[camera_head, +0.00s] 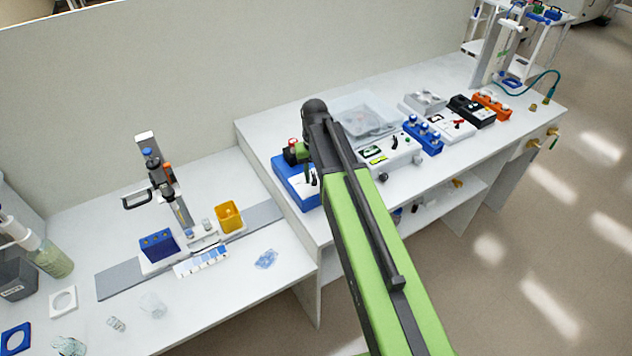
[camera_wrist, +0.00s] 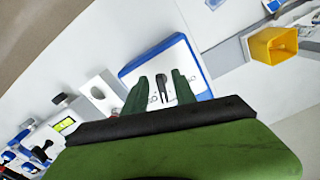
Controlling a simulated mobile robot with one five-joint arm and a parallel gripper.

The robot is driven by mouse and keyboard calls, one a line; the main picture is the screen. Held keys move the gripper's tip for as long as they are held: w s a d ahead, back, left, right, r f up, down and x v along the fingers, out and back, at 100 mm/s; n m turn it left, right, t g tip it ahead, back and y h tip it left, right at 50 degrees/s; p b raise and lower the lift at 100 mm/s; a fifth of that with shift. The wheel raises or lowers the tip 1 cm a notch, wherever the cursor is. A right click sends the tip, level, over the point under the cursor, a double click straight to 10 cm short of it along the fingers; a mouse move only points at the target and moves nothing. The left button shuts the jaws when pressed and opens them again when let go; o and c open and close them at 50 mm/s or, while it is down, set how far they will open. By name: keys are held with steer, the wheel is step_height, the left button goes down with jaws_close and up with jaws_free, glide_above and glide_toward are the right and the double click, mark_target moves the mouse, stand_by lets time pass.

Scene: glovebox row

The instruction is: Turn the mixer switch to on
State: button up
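The mixer appears to be the blue box with a white top panel (camera_head: 284,178), on the raised bench under the end of my arm. In the wrist view its white panel with a blue edge (camera_wrist: 196,62) fills the middle. A dark upright switch lever (camera_wrist: 162,92) stands on that panel. My gripper (camera_wrist: 160,77) is open, with one dark green finger on each side of the lever. Gaps show beside the lever; whether a finger touches it I cannot tell. In the head view my gripper (camera_head: 307,168) is over the box and partly hides the panel.
A device with a green display (camera_head: 372,153) and a clear tray (camera_head: 365,112) stand to the right. Blue, black and orange units line the bench beyond. A lower bench at left holds a stand (camera_head: 165,180) and a yellow bin (camera_head: 229,216), also in the wrist view (camera_wrist: 262,45).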

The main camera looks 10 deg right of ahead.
steer(key=shift+c, duration=0.2)
jaws_close()
steer(key=shift+d, duration=0.1)
